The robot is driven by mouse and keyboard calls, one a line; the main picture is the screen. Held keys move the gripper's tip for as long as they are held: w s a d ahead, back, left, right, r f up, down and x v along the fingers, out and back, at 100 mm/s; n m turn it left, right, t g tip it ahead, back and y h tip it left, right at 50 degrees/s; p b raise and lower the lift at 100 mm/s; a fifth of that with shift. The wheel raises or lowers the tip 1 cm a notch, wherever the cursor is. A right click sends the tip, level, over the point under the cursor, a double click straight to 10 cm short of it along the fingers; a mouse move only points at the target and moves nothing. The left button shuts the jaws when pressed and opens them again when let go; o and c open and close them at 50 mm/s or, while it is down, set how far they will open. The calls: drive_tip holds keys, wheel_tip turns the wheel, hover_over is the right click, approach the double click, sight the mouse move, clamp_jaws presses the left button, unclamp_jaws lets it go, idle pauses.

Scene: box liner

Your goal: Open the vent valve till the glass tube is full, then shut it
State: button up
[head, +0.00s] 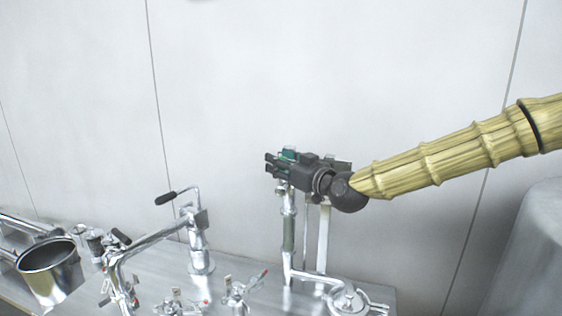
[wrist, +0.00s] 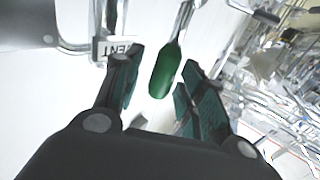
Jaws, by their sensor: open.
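My gripper (wrist: 163,60) is open, with one finger on each side of the handle in the picture and a gap on both sides. In the head view my gripper (head: 271,171) is at the top of the upright metal pipe that holds the glass tube (head: 289,232). It hides the valve there.
Left of the tube stands a metal column with a black-handled lever (head: 167,198). A steel bucket (head: 48,268) is at the far left, and small valves (head: 238,293) sit at the front. A large grey cylinder (head: 530,255) stands at right. A pale wall is behind.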

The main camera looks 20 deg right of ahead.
drive_tip(key=shift+c, duration=0.2)
clamp_jaws()
